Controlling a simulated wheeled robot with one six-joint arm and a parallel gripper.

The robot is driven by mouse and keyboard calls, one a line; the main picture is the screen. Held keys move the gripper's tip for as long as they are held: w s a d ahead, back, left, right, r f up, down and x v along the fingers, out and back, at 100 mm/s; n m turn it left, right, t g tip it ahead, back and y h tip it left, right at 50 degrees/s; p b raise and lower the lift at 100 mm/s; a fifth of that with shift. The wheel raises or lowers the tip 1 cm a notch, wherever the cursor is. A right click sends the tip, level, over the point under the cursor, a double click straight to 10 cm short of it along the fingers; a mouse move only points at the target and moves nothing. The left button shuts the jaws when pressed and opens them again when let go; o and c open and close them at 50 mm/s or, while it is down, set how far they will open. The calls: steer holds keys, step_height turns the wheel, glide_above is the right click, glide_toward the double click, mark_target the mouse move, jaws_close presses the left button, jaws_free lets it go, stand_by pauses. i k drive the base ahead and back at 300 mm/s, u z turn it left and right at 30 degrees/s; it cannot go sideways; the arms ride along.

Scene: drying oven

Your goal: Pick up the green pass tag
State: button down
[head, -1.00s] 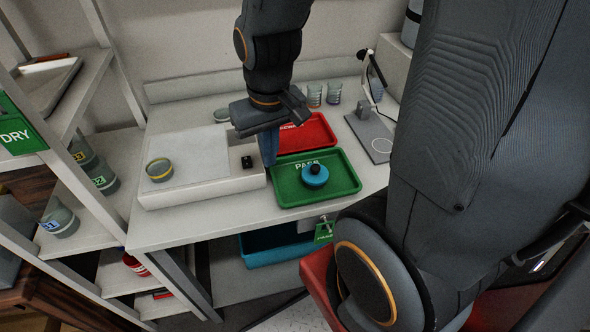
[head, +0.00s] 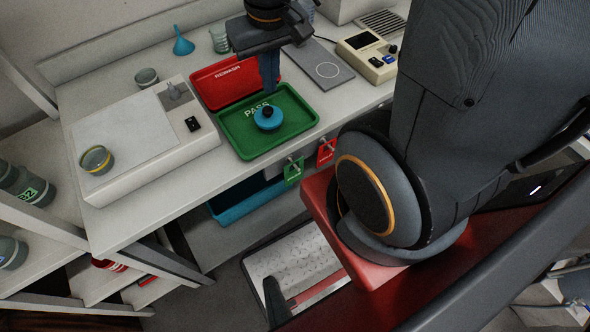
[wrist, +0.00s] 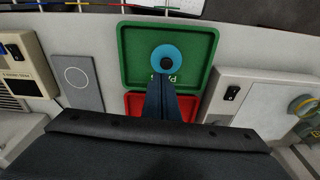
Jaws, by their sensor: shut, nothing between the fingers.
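The green pass tag (head: 293,171) hangs from a small hook on the front of the bench, below the green tray, in the head view. A red tag (head: 326,151) hangs on a hook to its right. My gripper (head: 269,88) is shut and empty, with its fingers pointing down above the far part of the green PASS tray (head: 238,140). In the wrist view the shut fingers (wrist: 163,84) reach toward a blue lidded item with a black knob (wrist: 167,60).
The blue item (head: 267,118) sits in the green tray. A red tray (head: 212,82) lies behind it. A white balance (head: 150,150) stands left, with a cup (head: 97,160) on it. A blue bin (head: 240,200) is under the bench.

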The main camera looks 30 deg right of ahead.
mark_target(293, 176)
steer(key=u, duration=0.2)
steer(key=k, duration=2)
steer(key=z, duration=0.6)
